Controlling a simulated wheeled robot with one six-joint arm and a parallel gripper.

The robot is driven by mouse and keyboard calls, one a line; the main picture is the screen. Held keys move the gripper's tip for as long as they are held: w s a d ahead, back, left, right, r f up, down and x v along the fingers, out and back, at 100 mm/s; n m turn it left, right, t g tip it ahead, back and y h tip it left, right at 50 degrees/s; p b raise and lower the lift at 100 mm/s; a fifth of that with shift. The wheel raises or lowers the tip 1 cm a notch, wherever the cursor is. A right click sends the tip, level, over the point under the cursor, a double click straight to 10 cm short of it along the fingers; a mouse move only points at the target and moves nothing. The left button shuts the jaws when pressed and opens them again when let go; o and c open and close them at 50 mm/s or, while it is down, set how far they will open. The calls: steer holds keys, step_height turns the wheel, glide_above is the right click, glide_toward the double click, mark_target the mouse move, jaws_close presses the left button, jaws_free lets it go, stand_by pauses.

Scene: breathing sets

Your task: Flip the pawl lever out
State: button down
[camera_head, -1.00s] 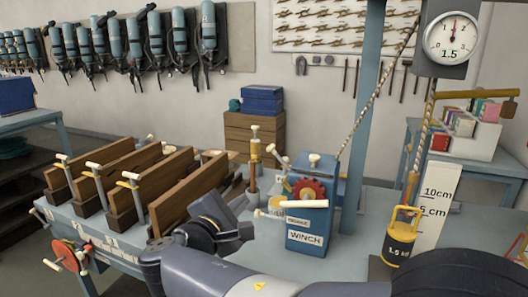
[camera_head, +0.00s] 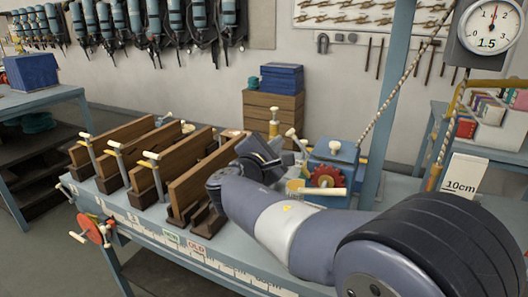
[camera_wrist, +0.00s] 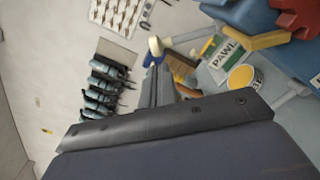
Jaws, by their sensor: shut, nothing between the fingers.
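The blue winch (camera_head: 345,152) with its red ratchet wheel (camera_head: 326,176) stands on the bench, partly hidden by my arm. A lever with a cream knob (camera_head: 291,132), apparently the pawl lever, rises at its left. In the wrist view, a white PAWL label (camera_wrist: 228,55) sits beside a yellow arm (camera_wrist: 265,41) near the red wheel (camera_wrist: 297,15). A cream-tipped lever (camera_wrist: 155,46) shows just beyond my fingertips; I cannot tell whether they touch it. My gripper (camera_head: 272,158) is shut and empty, left of the winch; it also shows in the wrist view (camera_wrist: 158,72).
Wooden boards in clamps (camera_head: 135,158) stand left of my gripper. A rope (camera_head: 385,85) runs up from the winch past a blue post (camera_head: 388,100).

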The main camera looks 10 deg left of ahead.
steer(key=shift+w+d+r, duration=0.2)
steer(key=shift+d, duration=0.05)
stand_by(0.3)
steer(key=m+b, duration=0.1)
steer(key=d+r+m+b, duration=0.1)
steer(key=b, duration=0.1)
steer(key=shift+s+r, duration=0.1)
steer(key=shift+s, duration=0.1)
steer(key=shift+b, duration=0.3)
